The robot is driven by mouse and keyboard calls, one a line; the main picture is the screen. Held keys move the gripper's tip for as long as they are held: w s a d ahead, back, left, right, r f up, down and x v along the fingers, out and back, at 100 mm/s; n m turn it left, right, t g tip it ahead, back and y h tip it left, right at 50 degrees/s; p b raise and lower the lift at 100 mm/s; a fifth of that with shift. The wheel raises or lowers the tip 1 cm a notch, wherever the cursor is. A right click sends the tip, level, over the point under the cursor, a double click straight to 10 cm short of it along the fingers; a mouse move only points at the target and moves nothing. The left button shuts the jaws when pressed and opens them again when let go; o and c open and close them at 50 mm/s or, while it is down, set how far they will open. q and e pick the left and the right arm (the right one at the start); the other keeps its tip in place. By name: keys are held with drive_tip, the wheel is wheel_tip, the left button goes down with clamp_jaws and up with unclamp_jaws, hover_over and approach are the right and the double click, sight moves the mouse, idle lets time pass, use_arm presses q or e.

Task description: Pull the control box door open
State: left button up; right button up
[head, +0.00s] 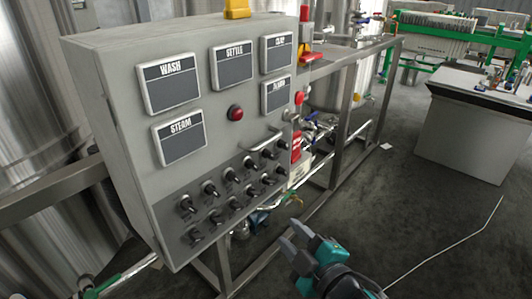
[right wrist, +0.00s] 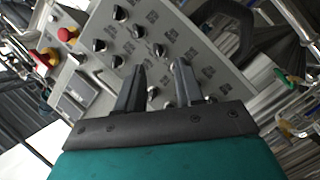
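The grey control box (head: 130,110) stands at the left of the head view, with its front door (head: 205,115) seeming shut. The door bears several labelled panels, a red button (head: 236,112) and rows of black knobs (head: 230,174). A small silver handle (head: 265,144) is near its right edge. My right gripper (head: 293,236) is below and right of the door, apart from it. In the right wrist view its two fingers (right wrist: 159,75) are spread with nothing visible held between them, and the knob panel (right wrist: 160,40) lies beyond. My left gripper is out of view.
A metal frame (head: 338,125) with pipes and a tank (head: 335,90) stands behind the box's right side. A grey cabinet (head: 465,135) stands at the right. The dark floor (head: 420,235) between is mostly clear, with a thin pale line across it.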

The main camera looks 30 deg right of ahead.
sight(237, 146)
wheel_tip(237, 146, up, 11)
drive_tip(key=d+n+t, duration=0.2)
drive_tip(key=n+t, duration=0.2)
drive_tip(key=n, duration=0.3)
drive_tip(key=w+r+p, duration=0.1)
drive_tip(key=w+r, duration=0.1)
drive_tip(key=w, duration=1.1)
drive_tip(key=shift+w+r, duration=0.15)
drive_tip(key=shift+w, duration=0.05)
drive_tip(key=shift+a, duration=0.1)
drive_tip(key=shift+m, duration=0.3)
clamp_jaws()
